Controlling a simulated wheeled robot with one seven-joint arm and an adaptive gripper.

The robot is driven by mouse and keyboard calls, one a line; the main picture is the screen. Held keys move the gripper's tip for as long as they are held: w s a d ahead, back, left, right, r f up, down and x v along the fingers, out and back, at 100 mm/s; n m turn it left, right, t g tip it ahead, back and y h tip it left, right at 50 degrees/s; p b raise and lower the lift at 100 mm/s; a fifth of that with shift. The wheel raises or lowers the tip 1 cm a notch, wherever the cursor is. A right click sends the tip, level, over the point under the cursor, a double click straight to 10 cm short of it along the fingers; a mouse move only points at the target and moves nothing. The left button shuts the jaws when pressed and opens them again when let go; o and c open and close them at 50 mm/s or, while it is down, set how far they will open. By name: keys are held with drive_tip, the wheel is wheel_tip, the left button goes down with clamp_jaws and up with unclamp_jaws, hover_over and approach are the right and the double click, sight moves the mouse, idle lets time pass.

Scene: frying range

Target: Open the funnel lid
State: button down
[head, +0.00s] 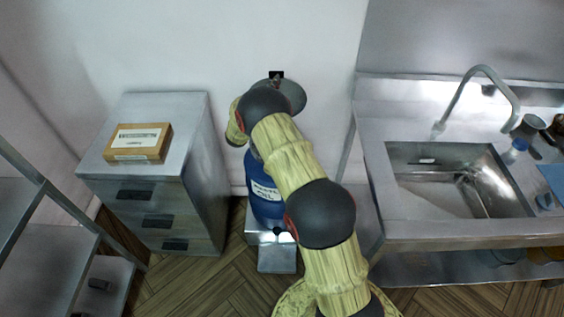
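A blue drum (265,192) with a white label reading partly "OIL" stands against the wall, in the middle of the head view. Above it a round grey funnel lid (294,93) shows partly behind my arm, with a small black piece (276,74) at its top edge. My arm crosses in front of the drum and covers most of the drum's top and the funnel. I cannot tell how far the lid is raised. My gripper is hidden behind my own arm links, so its fingers and any contact with the lid do not show.
A steel drawer cabinet (204,170) with a cardboard box (138,143) stands left of the drum. A steel sink counter (375,130) with a tap (486,72) stands to the right. A metal pedal (277,259) lies low in front of the drum. Shelving (65,240) is at far left.

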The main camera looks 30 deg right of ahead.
drive_tip(key=s+a+p, duration=0.2)
drive_tip(key=s+a, duration=0.3)
drive_tip(key=s, duration=0.2)
drive_tip(key=shift+s, duration=0.3)
idle(0.6)
drive_tip(key=shift+r, duration=0.1)
